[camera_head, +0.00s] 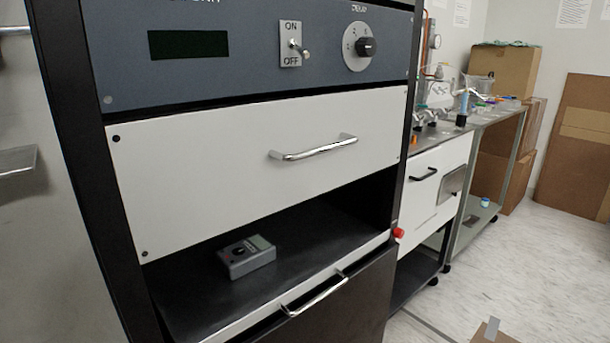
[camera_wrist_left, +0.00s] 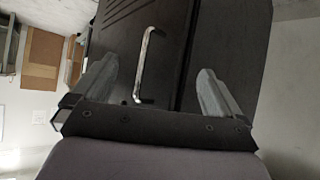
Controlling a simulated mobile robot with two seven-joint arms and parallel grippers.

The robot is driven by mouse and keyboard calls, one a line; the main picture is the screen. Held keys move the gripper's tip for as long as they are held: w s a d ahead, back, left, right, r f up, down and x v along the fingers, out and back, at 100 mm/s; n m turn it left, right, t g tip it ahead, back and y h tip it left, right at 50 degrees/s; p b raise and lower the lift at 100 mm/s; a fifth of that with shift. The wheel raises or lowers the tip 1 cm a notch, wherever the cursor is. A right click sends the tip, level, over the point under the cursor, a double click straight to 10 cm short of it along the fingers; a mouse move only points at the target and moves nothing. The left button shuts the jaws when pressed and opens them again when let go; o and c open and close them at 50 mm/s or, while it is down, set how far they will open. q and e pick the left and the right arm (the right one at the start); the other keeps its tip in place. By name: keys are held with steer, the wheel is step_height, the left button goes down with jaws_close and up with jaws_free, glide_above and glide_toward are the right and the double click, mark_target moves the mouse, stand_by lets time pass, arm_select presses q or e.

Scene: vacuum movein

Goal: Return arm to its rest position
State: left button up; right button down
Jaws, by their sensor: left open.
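My left gripper (camera_wrist_left: 158,90) shows in the left wrist view with its two grey fingers spread wide apart. It is open and nothing is between the fingers except the view of a dark cabinet front behind. A metal bar handle (camera_wrist_left: 147,65) on that dark front (camera_wrist_left: 185,40) appears beyond the fingers; I cannot tell how far off it is. Neither gripper shows in the head view. My right gripper is in no view.
In the head view a rack holds a control panel (camera_head: 240,45) with a switch and dial, a white drawer (camera_head: 200,170), and a shelf with a small grey device (camera_head: 246,256). A bench (camera_head: 440,150) and cardboard boxes (camera_head: 505,70) stand right. Floor (camera_head: 540,255) there is mostly clear.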

arm_select(q)
step_height(320, 180, up, 13)
steer(key=a+p, duration=0.1)
steer(key=p, duration=1.4)
steer(key=shift+s+a+f+y, duration=0.15)
steer(key=shift+s+a+y, duration=0.15)
steer(key=shift+s, duration=0.15)
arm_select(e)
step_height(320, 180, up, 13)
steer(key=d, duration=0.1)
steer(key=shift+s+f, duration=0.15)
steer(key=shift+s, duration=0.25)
